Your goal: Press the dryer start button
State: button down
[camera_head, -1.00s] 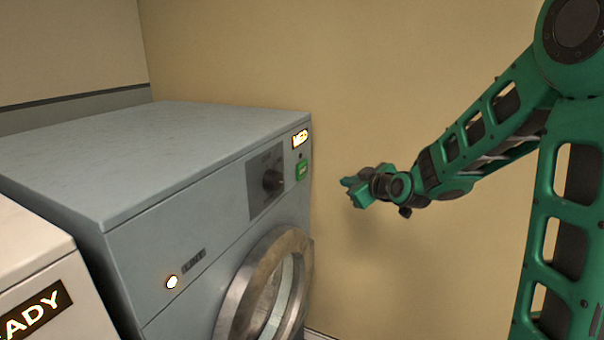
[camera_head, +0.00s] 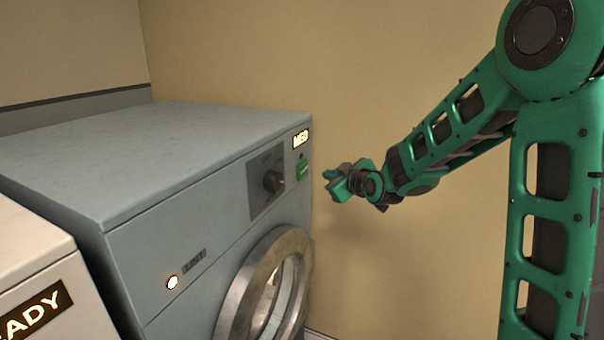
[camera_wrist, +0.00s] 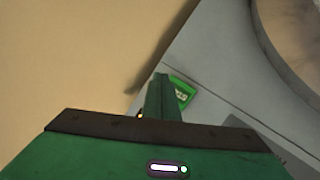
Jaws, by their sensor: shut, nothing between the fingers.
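The grey-blue dryer (camera_head: 150,240) stands at the left in the head view, its front facing right. The green start button (camera_head: 302,170) is near the right end of its front panel, below a lit "MED" display (camera_head: 300,138). My gripper (camera_head: 328,180) is shut and empty, a short way to the right of the button and slightly lower in the picture. In the wrist view, my shut green fingers (camera_wrist: 161,92) point at the panel, and the green button (camera_wrist: 182,93) shows just right of the fingertips, partly hidden by them. I cannot tell whether they touch.
A dark dial (camera_head: 273,181) sits left of the button on the panel. The round metal door (camera_head: 240,296) is below. A white machine with a "READY" label (camera_head: 35,312) stands at the lower left. A beige wall (camera_head: 400,60) rises behind my arm.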

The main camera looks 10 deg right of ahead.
aim_at(307, 170)
jog(key=shift+w+a, duration=0.65)
jog(key=shift+a, duration=0.25)
jog(key=shift+w+a, duration=0.6)
jog(key=shift+a, duration=0.25)
dwell(0.7)
jog(key=shift+a, duration=0.1)
jog(key=shift+w+a, duration=0.15)
jog(key=shift+a, duration=0.1)
